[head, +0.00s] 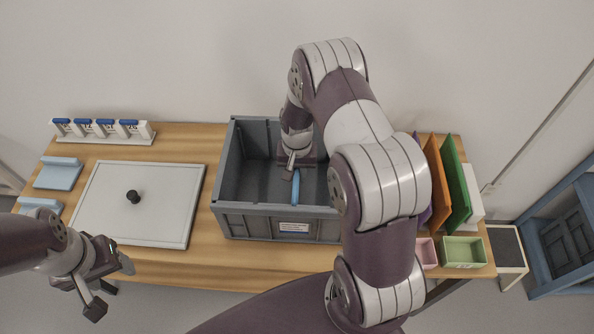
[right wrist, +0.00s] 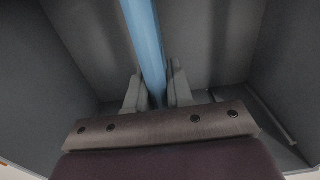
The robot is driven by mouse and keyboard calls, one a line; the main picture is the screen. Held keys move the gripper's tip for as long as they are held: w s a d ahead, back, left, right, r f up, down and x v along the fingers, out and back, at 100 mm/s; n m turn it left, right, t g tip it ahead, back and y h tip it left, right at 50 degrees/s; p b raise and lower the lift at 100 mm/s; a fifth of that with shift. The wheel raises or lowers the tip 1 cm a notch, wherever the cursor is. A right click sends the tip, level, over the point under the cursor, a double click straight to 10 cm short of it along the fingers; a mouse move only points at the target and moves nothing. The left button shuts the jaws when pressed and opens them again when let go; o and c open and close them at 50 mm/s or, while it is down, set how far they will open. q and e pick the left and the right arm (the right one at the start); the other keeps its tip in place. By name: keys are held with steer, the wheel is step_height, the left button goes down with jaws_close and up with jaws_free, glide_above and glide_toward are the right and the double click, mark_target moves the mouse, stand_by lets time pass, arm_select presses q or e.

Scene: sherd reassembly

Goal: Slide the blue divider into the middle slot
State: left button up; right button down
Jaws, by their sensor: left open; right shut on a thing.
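The blue divider (head: 295,187) is inside the grey crate (head: 251,222), seen nearly edge-on as a narrow upright strip. In the right wrist view the blue divider (right wrist: 145,45) runs up from between the fingers. My right gripper (head: 292,165) reaches down into the crate and is shut on the divider; its fingers (right wrist: 156,92) stand on both sides of it. The slots and the divider's lower edge cannot be made out. My left gripper (head: 112,284) is open and empty, in front of the table's left part.
A grey lid (head: 160,215) with a black knob lies left of the crate. Light-blue pieces (head: 60,173) and a white rack (head: 104,131) are further left. Orange and green boards (head: 457,185), a pink bin (head: 428,252) and a green bin (head: 463,252) are at the right.

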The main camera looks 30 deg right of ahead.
steer(key=c, duration=0.9)
jaws_free()
step_height(320, 180, up, 13)
steer(key=shift+f+b, duration=0.1)
steer(key=shift+b, duration=0.6)
steer(key=shift+f+n, duration=0.2)
steer(key=shift+n, duration=0.2)
steer(key=s, duration=0.1)
steer(key=s+a+n, duration=0.1)
steer(key=s, duration=0.1)
steer(key=s+a+n, duration=0.1)
steer(key=s, duration=0.1)
steer(key=shift+a, duration=0.15)
steer(key=s+a+r+n, duration=0.1)
steer(key=s+a, duration=0.1)
steer(key=s+a+r+n+t, duration=0.1)
steer(key=s+a, duration=0.1)
steer(key=s, duration=0.1)
steer(key=s+a+r+n, duration=0.1)
steer(key=s, duration=0.2)
steer(key=shift+s+a+r+n, duration=0.25)
steer(key=shift+a+r+n, duration=0.1)
steer(key=shift+a+n, duration=0.05)
